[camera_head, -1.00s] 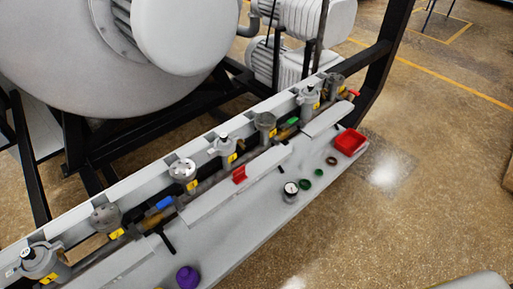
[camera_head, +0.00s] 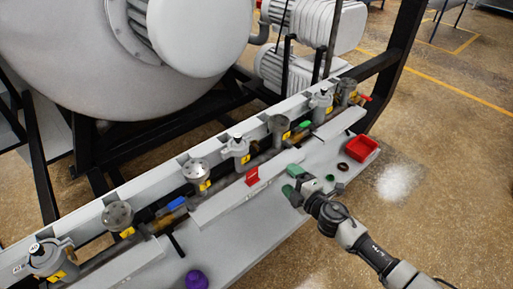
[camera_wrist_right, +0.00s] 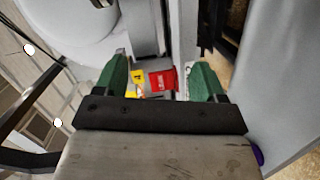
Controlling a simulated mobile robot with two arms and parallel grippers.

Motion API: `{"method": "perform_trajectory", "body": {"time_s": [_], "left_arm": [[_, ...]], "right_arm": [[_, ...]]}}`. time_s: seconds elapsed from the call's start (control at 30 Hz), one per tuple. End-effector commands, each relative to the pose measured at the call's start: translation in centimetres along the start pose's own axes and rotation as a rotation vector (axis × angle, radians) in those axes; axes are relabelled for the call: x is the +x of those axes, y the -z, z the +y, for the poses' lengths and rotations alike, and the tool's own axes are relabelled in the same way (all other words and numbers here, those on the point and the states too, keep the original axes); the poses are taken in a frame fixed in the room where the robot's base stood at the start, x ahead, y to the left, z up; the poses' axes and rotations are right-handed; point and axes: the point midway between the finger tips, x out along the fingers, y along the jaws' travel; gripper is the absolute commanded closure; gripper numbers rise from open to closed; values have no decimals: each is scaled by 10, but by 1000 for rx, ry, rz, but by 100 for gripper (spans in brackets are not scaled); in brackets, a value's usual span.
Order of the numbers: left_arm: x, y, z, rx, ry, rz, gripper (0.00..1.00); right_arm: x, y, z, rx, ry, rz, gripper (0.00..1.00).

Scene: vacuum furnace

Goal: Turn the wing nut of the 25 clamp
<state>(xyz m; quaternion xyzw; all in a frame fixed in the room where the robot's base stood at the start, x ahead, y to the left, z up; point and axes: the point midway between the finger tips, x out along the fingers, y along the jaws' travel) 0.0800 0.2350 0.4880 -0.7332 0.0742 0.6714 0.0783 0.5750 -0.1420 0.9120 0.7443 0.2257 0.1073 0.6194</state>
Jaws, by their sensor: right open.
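My right gripper (camera_head: 291,181) is open and empty above the bench's front part, apart from the fittings. In the right wrist view, its green fingers (camera_wrist_right: 160,80) stand wide apart, with a red part and yellow tags beyond them.
A red tray (camera_head: 360,148) sits at the bench's right end, with a dark ring (camera_head: 342,166) beside it. A purple knob-like object (camera_head: 196,280) is at the front. A red handle (camera_head: 251,176) and blue handle (camera_head: 176,203) lie along the pipe. The large grey vessel (camera_head: 150,60) stands behind.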

Motion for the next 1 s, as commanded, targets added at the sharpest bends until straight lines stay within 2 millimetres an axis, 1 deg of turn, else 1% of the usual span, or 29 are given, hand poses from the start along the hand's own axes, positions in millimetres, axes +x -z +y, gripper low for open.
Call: {"method": "perform_trajectory", "body": {"time_s": [0.03,0.1,0.2,0.27,0.37,0.6,0.8,0.9,1.0], "left_arm": [[4,0,0,0,0,0,100],[4,0,0,0,0,1,100],[5,0,0,-1,1,1,100],[4,0,0,-1,1,1,100],[3,0,-1,-1,1,1,100],[7,0,-1,-2,1,2,100],[14,0,-1,-2,2,2,100],[15,0,-1,-2,2,2,100],[16,0,-1,-2,2,3,100]], "right_arm": [[3,15,24,-82,-41,59,30],[4,31,45,-160,-76,111,30],[5,43,59,-214,-101,146,30],[9,46,62,-223,-106,152,30],[21,48,64,-222,-107,151,30],[66,55,66,-219,-107,150,30],[97,59,68,-220,-106,149,30],[105,60,68,-219,-104,149,30],[109,61,70,-219,-105,150,30]]}}
